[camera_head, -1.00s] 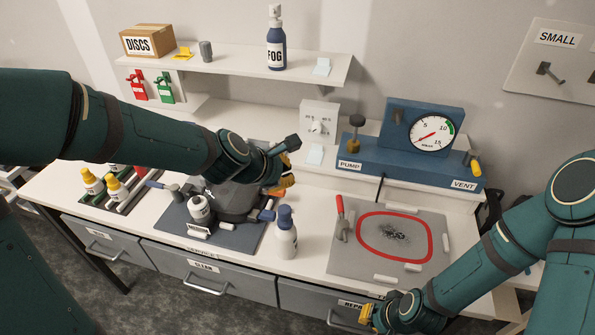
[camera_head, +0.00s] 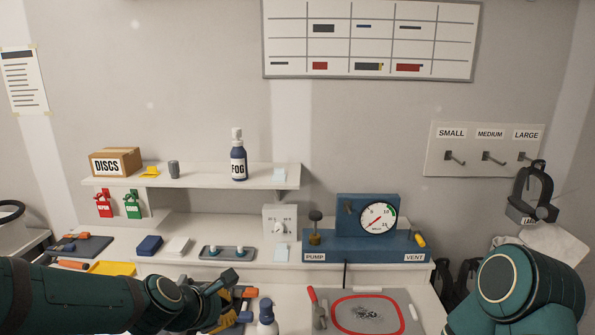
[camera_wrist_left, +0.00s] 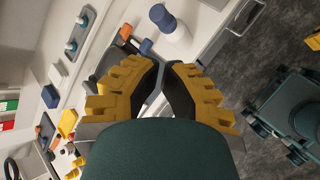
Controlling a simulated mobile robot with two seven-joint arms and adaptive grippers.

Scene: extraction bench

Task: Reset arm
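My left gripper (camera_head: 228,308) is low in the head view, above the bench beside a white bottle with a blue cap (camera_head: 266,316). In the left wrist view its two yellow-and-black fingers (camera_wrist_left: 166,66) stand apart with nothing between them. The bottle also shows beyond the fingertips (camera_wrist_left: 172,28). My right arm (camera_head: 520,292) is at the lower right of the head view, its gripper below the frame. A yellow ridged piece at the right edge of the left wrist view appears to be part of my right gripper (camera_wrist_left: 314,38); its fingers cannot be made out.
The blue pump unit with gauge (camera_head: 366,234) stands at the bench's back. A grey plate with a red ring (camera_head: 336,300) lies in front. A shelf (camera_head: 204,177) holds a DISCS box (camera_head: 115,161) and a FOG bottle (camera_head: 238,160). A hook board (camera_head: 480,165) hangs right.

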